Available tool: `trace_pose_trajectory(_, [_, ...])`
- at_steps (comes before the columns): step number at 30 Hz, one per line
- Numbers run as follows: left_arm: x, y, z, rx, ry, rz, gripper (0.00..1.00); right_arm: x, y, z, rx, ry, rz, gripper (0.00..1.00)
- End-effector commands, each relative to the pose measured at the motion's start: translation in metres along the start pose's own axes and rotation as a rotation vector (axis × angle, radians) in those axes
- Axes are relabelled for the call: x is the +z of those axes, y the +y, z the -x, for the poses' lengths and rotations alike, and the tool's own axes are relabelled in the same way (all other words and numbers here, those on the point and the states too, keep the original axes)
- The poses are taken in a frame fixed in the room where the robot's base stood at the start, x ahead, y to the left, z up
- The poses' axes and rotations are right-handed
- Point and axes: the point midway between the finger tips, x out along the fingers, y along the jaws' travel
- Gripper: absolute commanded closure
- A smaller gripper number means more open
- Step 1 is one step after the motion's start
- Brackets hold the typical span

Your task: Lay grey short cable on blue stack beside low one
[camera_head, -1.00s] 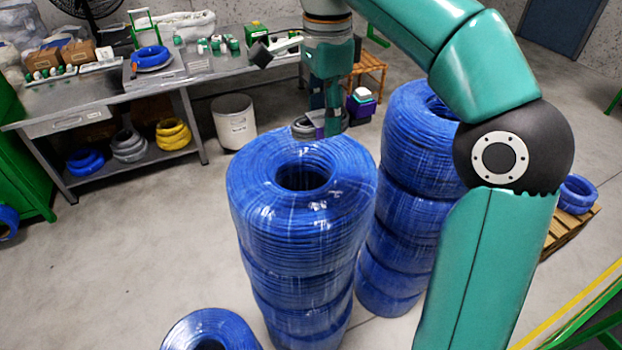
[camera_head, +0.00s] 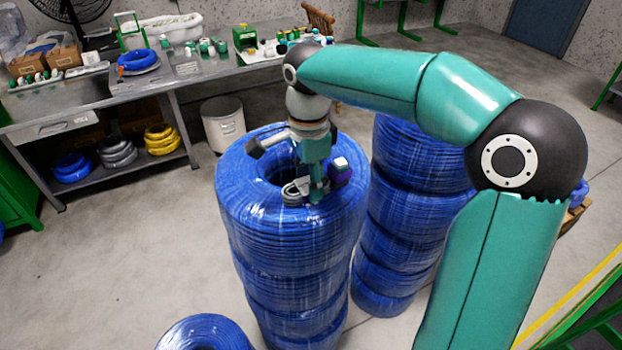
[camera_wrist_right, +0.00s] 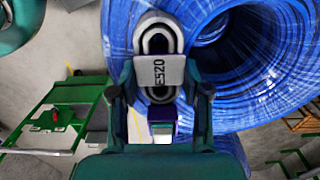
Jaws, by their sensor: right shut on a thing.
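The grey short cable (camera_head: 294,193) is a small bundle with a white label, which shows in the wrist view (camera_wrist_right: 157,72). My right gripper (camera_head: 312,193) is shut on it at the label, with a finger on each side in the wrist view (camera_wrist_right: 158,92). Cable and gripper are over the near part of the top ring of the tall blue stack (camera_head: 290,240), just in front of its centre hole. I cannot tell whether the cable touches the stack. The low blue coil (camera_head: 205,333) is at the bottom edge, left of this stack. My left gripper is not in view.
Another tall blue stack (camera_head: 415,210) stands close behind to the right, partly hidden by my arm. A white bin (camera_head: 223,123) and a metal bench (camera_head: 190,72) are behind. Floor at left is clear.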

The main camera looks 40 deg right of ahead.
Motion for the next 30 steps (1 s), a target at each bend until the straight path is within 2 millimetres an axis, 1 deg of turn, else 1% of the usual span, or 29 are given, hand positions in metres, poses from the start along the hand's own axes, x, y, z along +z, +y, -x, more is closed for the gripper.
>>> trace_pose_trajectory(9, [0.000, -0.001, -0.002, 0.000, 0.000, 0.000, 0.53, 0.000, 0.000, -0.003, 0.000, 0.000, 0.000, 0.88])
trace_pose_trajectory(10, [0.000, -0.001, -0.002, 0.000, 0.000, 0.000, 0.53, 0.000, 0.000, -0.002, 0.000, 0.000, 0.000, 0.50])
trace_pose_trajectory(14, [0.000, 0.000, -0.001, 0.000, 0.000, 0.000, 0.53, 0.000, 0.000, -0.002, 0.000, 0.000, 0.000, 0.28])
trace_pose_trajectory(23, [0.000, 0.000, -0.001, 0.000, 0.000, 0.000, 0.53, 0.000, 0.000, -0.001, 0.000, 0.000, 0.000, 0.28])
trace_pose_trajectory(26, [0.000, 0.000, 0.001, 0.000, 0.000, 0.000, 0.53, 0.000, -0.001, 0.003, -0.002, 0.000, 0.000, 0.28])
trace_pose_trajectory(30, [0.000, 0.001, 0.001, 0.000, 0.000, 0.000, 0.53, 0.000, -0.002, 0.017, -0.005, 0.000, 0.000, 0.28])
